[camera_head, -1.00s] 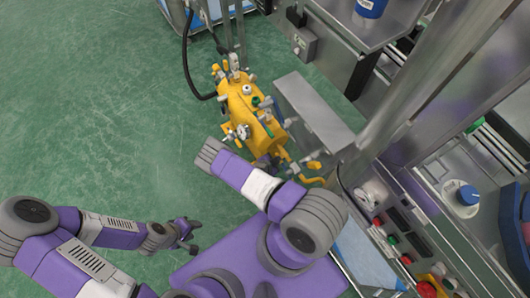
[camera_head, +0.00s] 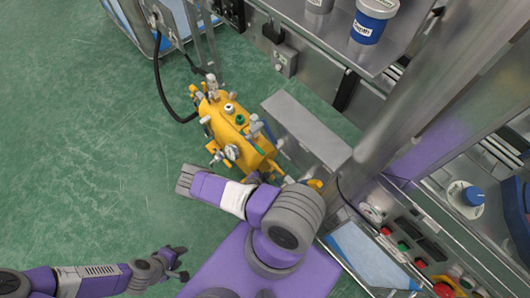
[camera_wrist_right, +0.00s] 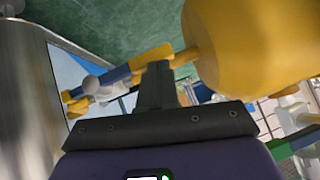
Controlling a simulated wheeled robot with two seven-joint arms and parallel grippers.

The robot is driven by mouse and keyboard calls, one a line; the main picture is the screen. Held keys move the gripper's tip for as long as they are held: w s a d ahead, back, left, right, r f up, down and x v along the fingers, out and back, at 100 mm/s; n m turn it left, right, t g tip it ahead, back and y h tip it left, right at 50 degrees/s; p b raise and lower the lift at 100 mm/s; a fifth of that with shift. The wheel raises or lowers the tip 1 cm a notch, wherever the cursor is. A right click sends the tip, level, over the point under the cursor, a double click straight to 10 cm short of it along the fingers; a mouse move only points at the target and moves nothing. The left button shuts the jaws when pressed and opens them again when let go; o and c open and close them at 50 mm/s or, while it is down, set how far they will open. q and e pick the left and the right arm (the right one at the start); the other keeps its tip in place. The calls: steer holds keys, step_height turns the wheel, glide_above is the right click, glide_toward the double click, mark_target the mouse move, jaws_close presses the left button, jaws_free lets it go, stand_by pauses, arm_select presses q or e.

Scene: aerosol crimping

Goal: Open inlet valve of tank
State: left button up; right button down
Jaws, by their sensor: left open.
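The yellow tank (camera_head: 228,125) lies on the green floor in the head view, with several valves and fittings on top. A fitting with a green part (camera_head: 240,119) is on its upper side. My right arm covers the tank's near end and hides the right gripper there. In the right wrist view, the right gripper's dark fingers (camera_wrist_right: 157,85) are close to a yellow and blue valve handle (camera_wrist_right: 120,73) and the rounded yellow body (camera_wrist_right: 255,45). I cannot tell whether they touch the handle or how far apart they are. My left gripper (camera_head: 178,262) is open and empty, low at the left.
A grey metal box (camera_head: 305,130) stands right of the tank. A black hose (camera_head: 162,90) runs to the tank's far end. A control panel with buttons (camera_head: 410,245) and a metal post (camera_head: 400,100) are at the right. The floor at left is clear.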

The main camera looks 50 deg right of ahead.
steer(key=shift+r, duration=0.15)
steer(key=w+a+r+p, duration=0.1)
steer(key=a+r+p, duration=0.4)
steer(key=r, duration=0.5)
steer(key=shift+a+r+p, duration=0.35)
steer(key=shift+a+r, duration=0.05)
steer(key=shift+a, duration=0.65)
